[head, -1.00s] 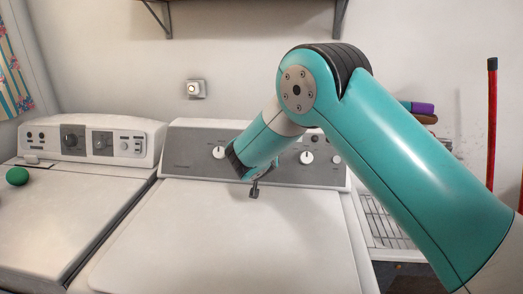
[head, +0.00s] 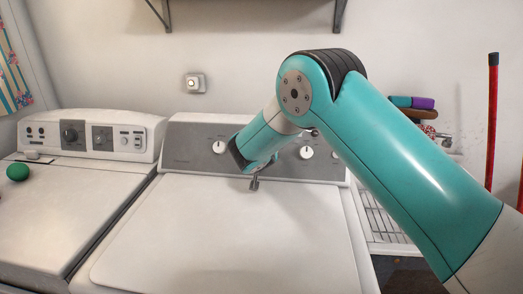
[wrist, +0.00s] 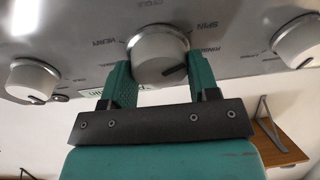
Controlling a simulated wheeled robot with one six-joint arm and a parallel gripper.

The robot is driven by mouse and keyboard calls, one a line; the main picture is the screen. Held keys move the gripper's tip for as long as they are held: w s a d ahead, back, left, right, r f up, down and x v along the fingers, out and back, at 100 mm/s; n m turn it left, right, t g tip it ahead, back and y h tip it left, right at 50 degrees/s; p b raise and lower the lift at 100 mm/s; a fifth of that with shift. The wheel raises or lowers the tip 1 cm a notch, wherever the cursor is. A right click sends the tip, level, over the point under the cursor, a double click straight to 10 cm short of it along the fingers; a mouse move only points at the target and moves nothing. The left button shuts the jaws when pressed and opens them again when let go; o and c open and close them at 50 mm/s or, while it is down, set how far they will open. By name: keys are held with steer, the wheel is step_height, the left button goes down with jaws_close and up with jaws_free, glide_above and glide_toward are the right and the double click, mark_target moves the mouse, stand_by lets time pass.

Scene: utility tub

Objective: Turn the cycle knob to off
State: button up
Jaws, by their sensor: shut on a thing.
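The knob (wrist: 158,55) is round and white-silver with a dark pointer mark, which aims to the lower right in the wrist view. In the head view my wrist (head: 258,152) is in front of the middle of the panel (head: 190,160) and hides the held knob.
Other white knobs flank it on the panel, one on the left (head: 219,147) and one on the right (head: 306,152). The white machine lid (head: 230,235) below is clear. A second machine (head: 70,200) with a green ball (head: 17,172) stands left. A shelf (head: 250,3) is above.

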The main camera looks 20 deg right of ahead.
steer(key=shift+f+b, duration=0.15)
steer(key=shift+b, duration=0.2)
steer(key=shift+f+m+b, duration=0.2)
steer(key=shift+m+b, duration=0.5)
steer(key=shift+b, duration=0.55)
steer(key=m+b, duration=0.3)
steer(key=b, duration=0.4)
steer(key=shift+f+m+h, duration=0.15)
steer(key=shift+m+h, duration=0.15)
steer(key=shift+h, duration=0.1)
steer(key=m+b, duration=0.3)
steer(key=b, duration=0.2)
steer(key=m+b, duration=0.3)
steer(key=b, duration=0.2)
steer(key=shift+s+m+g+h, duration=0.1)
steer(key=shift+m+g+h, duration=0.3)
steer(key=m+b, duration=0.3)
steer(key=m+g+b, duration=0.1)
steer(key=m+b, duration=0.2)
steer(key=shift+m+h, duration=0.3)
steer(key=shift+m, duration=0.1)
steer(key=m+b, duration=0.1)
steer(key=m, duration=0.1)
steer(key=m+b, duration=0.1)
steer(key=m, duration=0.1)
steer(key=m+g+b, duration=0.1)
steer(key=m, duration=0.1)
steer(key=shift+r, duration=0.3)
steer(key=shift+m, duration=0.4)
